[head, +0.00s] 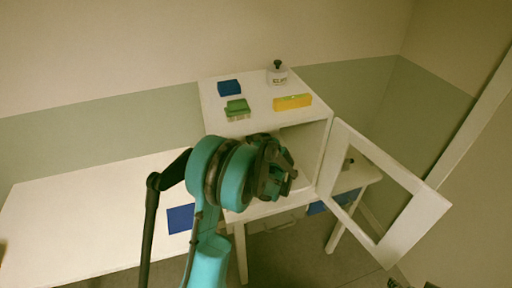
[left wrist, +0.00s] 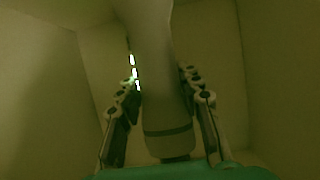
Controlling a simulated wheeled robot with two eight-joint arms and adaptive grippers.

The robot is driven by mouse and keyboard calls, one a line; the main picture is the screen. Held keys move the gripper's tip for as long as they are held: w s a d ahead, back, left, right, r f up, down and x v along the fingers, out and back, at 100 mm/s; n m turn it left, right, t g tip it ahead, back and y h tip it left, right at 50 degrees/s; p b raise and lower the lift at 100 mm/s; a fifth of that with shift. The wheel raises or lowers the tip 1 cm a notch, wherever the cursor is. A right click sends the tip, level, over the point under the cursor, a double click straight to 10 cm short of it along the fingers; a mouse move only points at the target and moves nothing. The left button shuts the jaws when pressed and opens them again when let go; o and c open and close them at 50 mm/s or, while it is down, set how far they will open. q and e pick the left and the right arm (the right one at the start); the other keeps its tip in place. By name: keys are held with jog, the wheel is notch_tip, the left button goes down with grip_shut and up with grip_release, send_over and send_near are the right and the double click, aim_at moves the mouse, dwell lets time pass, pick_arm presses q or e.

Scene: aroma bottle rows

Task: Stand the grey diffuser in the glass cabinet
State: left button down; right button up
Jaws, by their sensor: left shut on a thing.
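The white cabinet (head: 222,106) stands at the centre, its framed door (head: 428,205) swung open to the right. My left gripper (head: 284,172) is at its open front in the head view. In the left wrist view my left gripper (left wrist: 160,84) is shut on a pale, bottle-shaped thing with a dark band, which I take as the grey diffuser (left wrist: 165,112). Plain walls surround it there, like the cabinet's inside. In the head view my gripper and arm hide the diffuser. Small dark parts at the bottom right edge may be my right gripper (head: 411,284).
On the cabinet top are a blue block (head: 229,87), a green brush-like thing (head: 237,108), a yellow block (head: 292,102) and a bottle with a dark stopper (head: 277,74). A long white table (head: 90,215) at left holds a blue mat (head: 181,218). The open door fills the right side.

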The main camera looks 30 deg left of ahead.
pick_arm(q)
notch_tip(320, 180, down, 4)
jog(key=shift+r+b, duration=0.1)
jog(key=shift+b, duration=0.75)
jog(key=shift+r, duration=0.15)
jog(key=shift+f, duration=0.2)
jog(key=c, duration=1)
grip_release()
jog(key=shift+r, duration=0.1)
